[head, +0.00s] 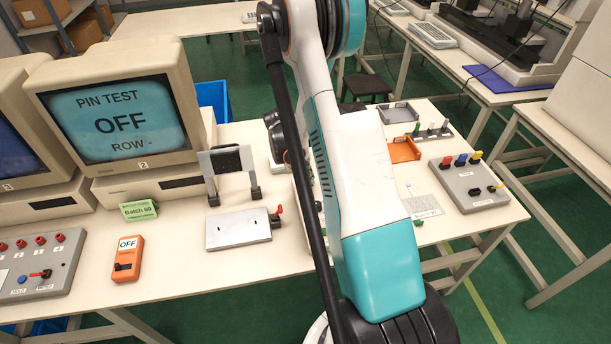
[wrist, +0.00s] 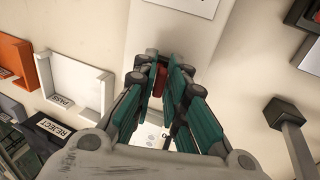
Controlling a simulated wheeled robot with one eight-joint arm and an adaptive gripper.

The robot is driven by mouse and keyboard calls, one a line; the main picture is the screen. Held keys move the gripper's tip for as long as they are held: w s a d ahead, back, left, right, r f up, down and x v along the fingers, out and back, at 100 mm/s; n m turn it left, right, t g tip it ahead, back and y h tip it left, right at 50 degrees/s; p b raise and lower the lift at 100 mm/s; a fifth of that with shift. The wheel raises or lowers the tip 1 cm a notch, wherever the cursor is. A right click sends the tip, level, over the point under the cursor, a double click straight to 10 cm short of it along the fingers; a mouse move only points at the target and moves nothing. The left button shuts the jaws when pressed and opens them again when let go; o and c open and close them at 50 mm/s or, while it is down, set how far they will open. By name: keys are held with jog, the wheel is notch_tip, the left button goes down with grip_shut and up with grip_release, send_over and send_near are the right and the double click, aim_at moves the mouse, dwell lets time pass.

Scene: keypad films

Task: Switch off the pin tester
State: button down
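The monitor (head: 118,118) at the left of the table reads "PIN TEST OFF ROW -". An orange handheld box (head: 128,260) in front of it has an "OFF" label and a black switch. In the wrist view my gripper's teal fingers (wrist: 160,78) are close together, with a narrow gap. A small red part (wrist: 159,82) shows between them, in front of a pale box-like surface (wrist: 172,38). I cannot tell whether the fingers touch or grip the red part. In the head view my arm hides most of this spot and the gripper.
A grey panel with red knobs (head: 38,264) is at the left front. A flat metal plate (head: 238,229) and a black-topped stand (head: 228,163) lie left of my arm. An orange tray (head: 404,150) and a grey knob box (head: 468,182) are to the right.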

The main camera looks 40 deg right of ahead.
jog(key=shift+w+a+f+g+h+b, duration=0.25)
jog(key=shift+h+b, duration=0.25)
jog(key=shift+b, duration=0.3)
jog(key=shift+a+g+h+b, duration=0.2)
jog(key=shift+g+h+b, duration=0.25)
jog(key=shift+h+b, duration=0.25)
jog(key=c, duration=1.7)
grip_release()
jog(key=shift+r, duration=0.1)
